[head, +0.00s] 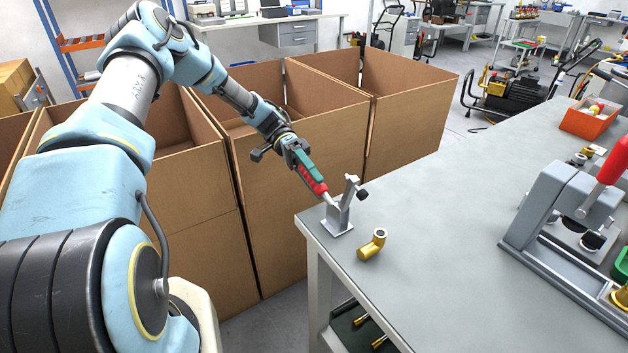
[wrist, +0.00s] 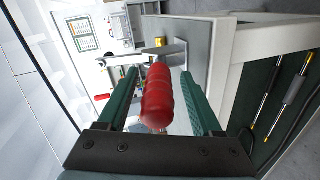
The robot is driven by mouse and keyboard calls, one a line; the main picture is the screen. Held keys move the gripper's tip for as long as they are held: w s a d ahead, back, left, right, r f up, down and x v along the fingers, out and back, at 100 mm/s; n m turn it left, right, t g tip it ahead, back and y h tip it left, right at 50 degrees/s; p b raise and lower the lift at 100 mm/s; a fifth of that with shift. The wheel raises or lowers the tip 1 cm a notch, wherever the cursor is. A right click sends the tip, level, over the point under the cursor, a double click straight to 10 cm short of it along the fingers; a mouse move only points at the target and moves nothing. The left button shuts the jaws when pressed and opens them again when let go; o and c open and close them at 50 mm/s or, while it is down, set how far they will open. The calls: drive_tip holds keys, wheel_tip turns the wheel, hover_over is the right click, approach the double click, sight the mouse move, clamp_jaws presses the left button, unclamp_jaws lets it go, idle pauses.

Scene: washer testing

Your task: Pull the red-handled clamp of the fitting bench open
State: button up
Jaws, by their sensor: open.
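The red-handled clamp (head: 341,213) is fixed at the near left corner of the grey bench (head: 440,205). Its red handle (head: 312,181) slants up and left from the clamp, out past the bench edge. My gripper (head: 306,172) is at the handle, reaching in from the upper left. In the wrist view the red handle (wrist: 158,98) lies between the two green fingers (wrist: 160,95) of my gripper. The fingers are open, with a gap visible on both sides of the handle. The clamp's base is partly hidden behind the handle in the wrist view.
A brass elbow fitting (head: 372,244) lies on the bench close to the clamp. A larger grey press with a red lever (head: 570,210) stands at the right. Tall cardboard boxes (head: 300,130) stand left of the bench. An orange bin (head: 592,120) sits farther back.

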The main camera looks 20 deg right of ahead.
drive_tip(key=shift+w, duration=0.15)
drive_tip(key=b+v, duration=0.3)
drive_tip(key=v, duration=0.7)
drive_tip(key=shift+w, duration=0.25)
drive_tip(key=shift+a+r, duration=0.1)
drive_tip(key=shift+r, duration=0.05)
drive_tip(key=s+a+r+n+t+y, duration=0.1)
drive_tip(key=s+a+r+n+t, duration=0.1)
drive_tip(key=a+n+t, duration=0.3)
drive_tip(key=s+a+r+n+t+y+p, duration=0.1)
drive_tip(key=s+a+n+t, duration=0.4)
drive_tip(key=a, duration=0.8)
drive_tip(key=s+a+r+n+t, duration=0.2)
drive_tip(key=s+a+n+t, duration=0.2)
drive_tip(key=a+n+t, duration=0.2)
drive_tip(key=a+n, duration=0.1)
drive_tip(key=a, duration=0.1)
drive_tip(key=shift+s+a+r+t+y+p, duration=0.25)
drive_tip(key=shift+a+r+t+y+p, duration=0.05)
drive_tip(key=shift+a+r+y, duration=0.1)
